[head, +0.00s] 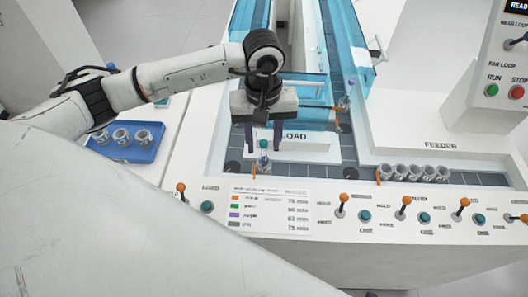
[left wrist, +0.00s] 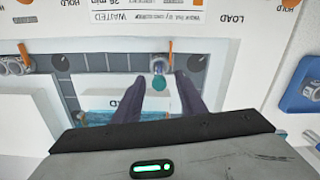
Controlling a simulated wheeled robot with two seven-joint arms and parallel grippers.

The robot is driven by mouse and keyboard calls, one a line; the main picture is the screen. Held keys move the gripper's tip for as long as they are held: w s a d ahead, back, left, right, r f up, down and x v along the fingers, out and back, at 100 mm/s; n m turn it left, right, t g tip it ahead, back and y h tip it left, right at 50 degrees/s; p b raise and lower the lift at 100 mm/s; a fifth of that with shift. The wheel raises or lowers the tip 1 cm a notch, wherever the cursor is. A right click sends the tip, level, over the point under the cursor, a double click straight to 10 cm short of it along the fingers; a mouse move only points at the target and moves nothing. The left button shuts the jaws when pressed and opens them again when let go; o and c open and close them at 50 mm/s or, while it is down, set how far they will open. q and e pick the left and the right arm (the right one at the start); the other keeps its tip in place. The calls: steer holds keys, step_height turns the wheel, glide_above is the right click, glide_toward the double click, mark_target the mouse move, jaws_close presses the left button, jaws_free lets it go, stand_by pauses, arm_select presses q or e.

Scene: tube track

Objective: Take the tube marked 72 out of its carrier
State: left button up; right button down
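A tube with a green cap (head: 263,144) stands upright in a small grey carrier (head: 264,161) on the track, near the LOAD label. The green cap also shows in the left wrist view (left wrist: 159,83), with the carrier (left wrist: 160,64) behind it. I cannot read a 72 on it. My left gripper (head: 264,148) points down over this spot, its two dark fingers apart. In the left wrist view the fingers (left wrist: 162,103) lie on either side of the cap, with nothing gripped between them. My right gripper is not in view.
A blue tray (head: 148,155) with three empty-looking carriers is at the left. Several carriers (head: 414,173) queue by the FEEDER block. A purple-topped tube (head: 350,85) is farther up the track. Orange-knobbed levers (head: 405,201) line the front panel. Blue clear covers (head: 335,45) flank the track.

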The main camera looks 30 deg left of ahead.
mark_target(264, 154)
arm_select(q)
step_height(264, 154, down, 5)
steer(key=shift+s+d+r+p, duration=0.1)
steer(key=shift+p, duration=0.35)
steer(key=c, duration=0.9)
step_height(264, 154, up, 10)
steer(key=shift+r+b, duration=0.1)
steer(key=shift+b, duration=0.45)
